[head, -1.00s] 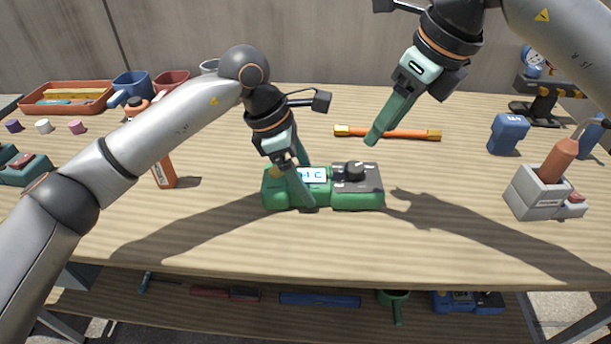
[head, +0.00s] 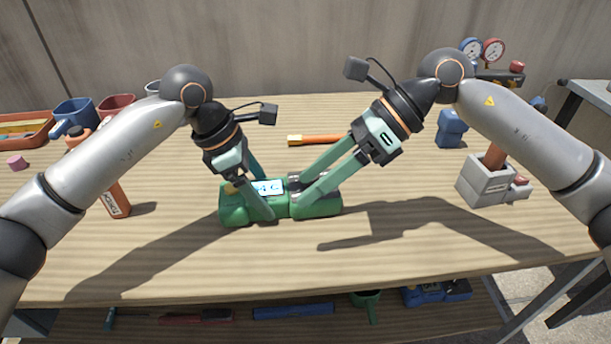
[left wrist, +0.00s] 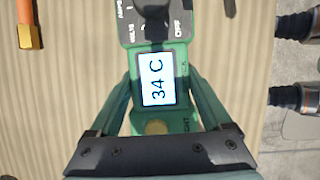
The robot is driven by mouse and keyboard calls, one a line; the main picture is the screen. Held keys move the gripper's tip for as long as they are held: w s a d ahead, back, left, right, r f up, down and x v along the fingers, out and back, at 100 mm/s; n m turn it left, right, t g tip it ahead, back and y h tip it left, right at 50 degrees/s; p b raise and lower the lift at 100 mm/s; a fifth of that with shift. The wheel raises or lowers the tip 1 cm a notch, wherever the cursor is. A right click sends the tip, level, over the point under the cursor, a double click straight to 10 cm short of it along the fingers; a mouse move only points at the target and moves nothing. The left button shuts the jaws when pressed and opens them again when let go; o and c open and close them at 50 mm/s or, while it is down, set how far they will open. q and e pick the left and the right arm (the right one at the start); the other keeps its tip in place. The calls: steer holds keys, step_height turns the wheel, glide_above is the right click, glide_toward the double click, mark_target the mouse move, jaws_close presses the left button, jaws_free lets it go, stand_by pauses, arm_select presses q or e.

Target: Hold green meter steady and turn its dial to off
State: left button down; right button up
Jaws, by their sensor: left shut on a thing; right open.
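The green meter (head: 318,207) lies on the workbench, with a lit screen (head: 267,187) that reads 34 C in the left wrist view (left wrist: 157,83). My left gripper (head: 262,197) is shut on the meter's body at the screen end, one finger on each side. My right gripper (head: 298,190) is open, its fingers down at the dial end of the meter. Its fingers hide the dial in the head view. In the left wrist view the dial (left wrist: 155,22) shows partly at the top edge, with OFF printed beside it. Whether the right fingers touch the dial I cannot tell.
A tool with an orange handle (head: 318,140) lies behind the meter. A grey holder (head: 482,185) stands at right, a blue item (head: 451,128) behind it. An orange bottle (head: 112,195) stands at left. The bench front (head: 300,265) is clear.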

steer(key=d+f+t+y, duration=0.1)
steer(key=d+t+y, duration=0.1)
steer(key=d+t, duration=0.1)
steer(key=d+f+m+t+y, duration=0.1)
steer(key=d+f+t+y, duration=0.1)
steer(key=d+t, duration=0.1)
steer(key=w+d+f+m+t+y, duration=0.1)
steer(key=d+f+t+y, duration=0.1)
steer(key=d+t, duration=0.1)
steer(key=shift+d+f+t, duration=0.1)
steer(key=shift+f+t, duration=0.05)
steer(key=shift+t, duration=0.25)
steer(key=shift+w+d+f+m, duration=0.1)
steer(key=shift+d+f+m, duration=0.25)
steer(key=shift+d+m, duration=0.05)
steer(key=shift+t, duration=0.3)
steer(key=shift+x, duration=6)
steer(key=shift+f, duration=0.15)
jaws_close()
